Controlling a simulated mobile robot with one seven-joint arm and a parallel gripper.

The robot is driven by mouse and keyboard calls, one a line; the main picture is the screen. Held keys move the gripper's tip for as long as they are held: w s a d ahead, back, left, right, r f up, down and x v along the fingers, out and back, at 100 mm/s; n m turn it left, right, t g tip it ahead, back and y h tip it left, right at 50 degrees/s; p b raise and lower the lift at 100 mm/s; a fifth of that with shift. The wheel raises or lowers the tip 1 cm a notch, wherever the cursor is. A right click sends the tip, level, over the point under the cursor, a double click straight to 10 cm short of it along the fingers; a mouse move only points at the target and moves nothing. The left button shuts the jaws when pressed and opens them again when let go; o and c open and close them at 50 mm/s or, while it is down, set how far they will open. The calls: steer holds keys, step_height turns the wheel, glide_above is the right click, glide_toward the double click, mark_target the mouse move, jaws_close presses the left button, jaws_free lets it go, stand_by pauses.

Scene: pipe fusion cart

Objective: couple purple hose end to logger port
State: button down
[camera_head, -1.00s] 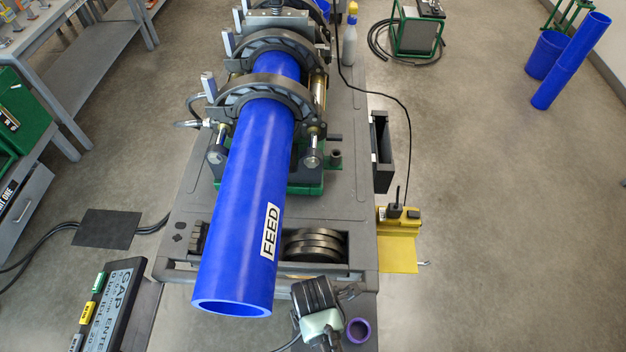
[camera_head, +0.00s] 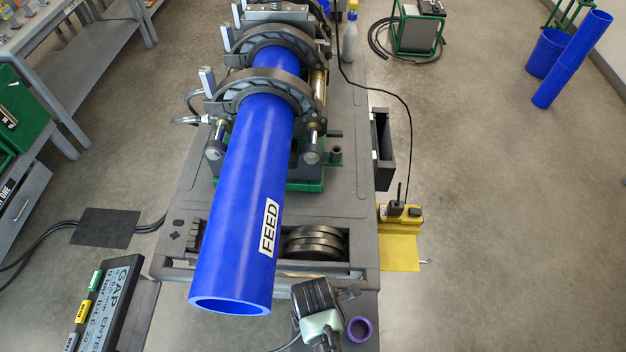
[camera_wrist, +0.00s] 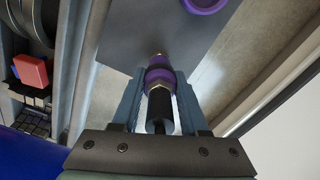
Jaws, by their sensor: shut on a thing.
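In the wrist view, my gripper (camera_wrist: 157,88) is shut on the purple hose end (camera_wrist: 159,76). The hose end has a purple collar, a metal nut, a brassy tip pointing away from my palm and a black sleeve towards it. One finger is on each side. The tip is over a flat grey plate; I cannot tell its height above it. In the head view, my wrist (camera_head: 318,305) is at the bottom, right of the blue pipe's open end, and hides the fingertips and hose end. I cannot make out a logger port in either view.
A purple ring (camera_head: 359,329) sits on the grey plate (camera_head: 366,302) right of my wrist, also in the wrist view (camera_wrist: 206,3). The blue FEED pipe (camera_head: 240,210) overhangs the cart close on the left. A yellow box (camera_head: 400,216) is on the cart's right side.

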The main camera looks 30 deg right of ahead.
steer(key=shift+f, duration=0.15)
steer(key=shift+c, duration=1.8)
jaws_free()
step_height(320, 180, up, 13)
steer(key=shift+b, duration=0.7)
